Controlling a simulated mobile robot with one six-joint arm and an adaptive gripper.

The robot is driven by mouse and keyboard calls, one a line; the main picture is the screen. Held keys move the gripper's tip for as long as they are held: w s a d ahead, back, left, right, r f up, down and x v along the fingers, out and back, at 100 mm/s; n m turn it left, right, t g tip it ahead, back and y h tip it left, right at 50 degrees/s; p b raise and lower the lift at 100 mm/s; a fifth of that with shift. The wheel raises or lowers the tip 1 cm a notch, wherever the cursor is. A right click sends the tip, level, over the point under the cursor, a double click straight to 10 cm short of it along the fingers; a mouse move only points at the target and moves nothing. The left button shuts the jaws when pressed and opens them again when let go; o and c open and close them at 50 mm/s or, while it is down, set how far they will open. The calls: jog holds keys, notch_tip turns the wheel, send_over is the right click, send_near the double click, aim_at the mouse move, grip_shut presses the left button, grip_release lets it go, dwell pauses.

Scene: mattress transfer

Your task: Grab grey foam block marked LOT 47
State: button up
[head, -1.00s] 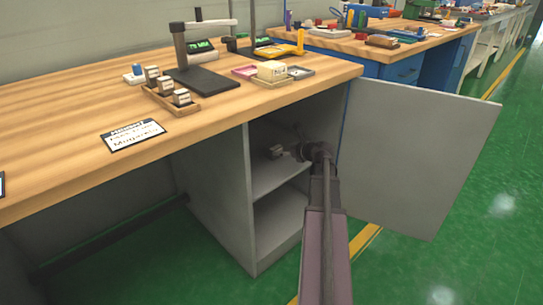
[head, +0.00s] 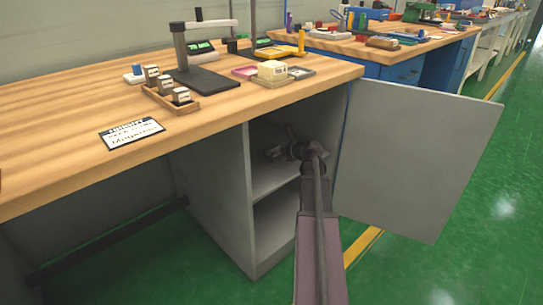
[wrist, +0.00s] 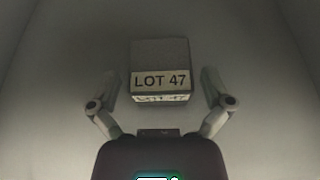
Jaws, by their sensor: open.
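The grey foam block (wrist: 160,52) stands in the middle of the wrist view, with "LOT 47" in dark letters on a pale label. A second, foreshortened label shows on its lower edge. My gripper (wrist: 161,86) is open, with one finger on each side of the block and a visible gap to both. In the head view my gripper (head: 283,147) is inside the open cabinet, above its middle shelf. The block cannot be clearly told apart from the gripper there.
The cabinet (head: 215,205) is grey, and its door (head: 415,160) stands open to the right of my arm. The wooden benchtop (head: 60,135) above holds a wooden tray of small blocks (head: 170,98), a sign (head: 132,133) and a black stand (head: 205,78). Green floor lies in front.

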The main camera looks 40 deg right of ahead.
jog(key=shift+x, duration=1)
jog(key=c, duration=0.8)
